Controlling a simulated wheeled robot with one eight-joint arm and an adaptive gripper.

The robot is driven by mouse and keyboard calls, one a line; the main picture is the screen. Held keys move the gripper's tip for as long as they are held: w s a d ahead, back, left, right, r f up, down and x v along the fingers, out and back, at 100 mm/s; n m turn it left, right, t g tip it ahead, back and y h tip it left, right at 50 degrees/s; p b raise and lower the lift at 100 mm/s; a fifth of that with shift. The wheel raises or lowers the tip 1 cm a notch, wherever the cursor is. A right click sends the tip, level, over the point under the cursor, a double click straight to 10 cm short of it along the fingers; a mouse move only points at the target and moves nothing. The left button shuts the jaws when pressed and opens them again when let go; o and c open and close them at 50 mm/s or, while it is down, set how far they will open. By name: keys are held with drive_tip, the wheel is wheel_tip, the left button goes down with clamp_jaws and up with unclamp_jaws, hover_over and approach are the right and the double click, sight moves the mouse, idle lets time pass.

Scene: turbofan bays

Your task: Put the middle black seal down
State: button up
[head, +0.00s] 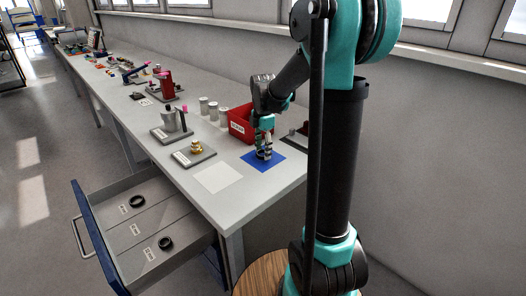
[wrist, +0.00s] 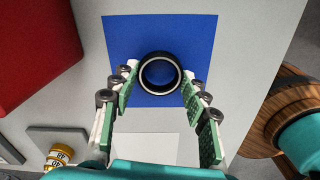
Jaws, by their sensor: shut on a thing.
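The black seal (wrist: 160,56) is a ring with a pale inner edge, and it shows over the blue mat (wrist: 200,35) in the wrist view. My gripper (wrist: 159,76) is shut on it, with one green-padded finger at each side. In the head view my gripper (head: 264,154) points down at the blue mat (head: 274,166) near the table's right end. The seal is mostly hidden by the fingers there. I cannot tell whether it touches the mat. Two other black seals, (head: 137,201) and (head: 165,243), lie in the open drawer (head: 88,235), with a bare labelled compartment between them.
A red bin (head: 237,124) stands behind the blue mat. A white square (head: 217,178) lies in front of it, bare. A brass fitting (head: 197,146) sits on a grey plate to the left. Silver cylinders (head: 213,110) stand farther back. The drawer juts out at the table's front.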

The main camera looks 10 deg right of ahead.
sight(263, 153)
drive_tip(key=shift+f, duration=0.35)
drive_tip(key=shift+f, duration=0.1)
drive_tip(key=o, duration=0.9)
drive_tip(key=shift+o, duration=0.2)
wheel_tip(263, 153, up, 12)
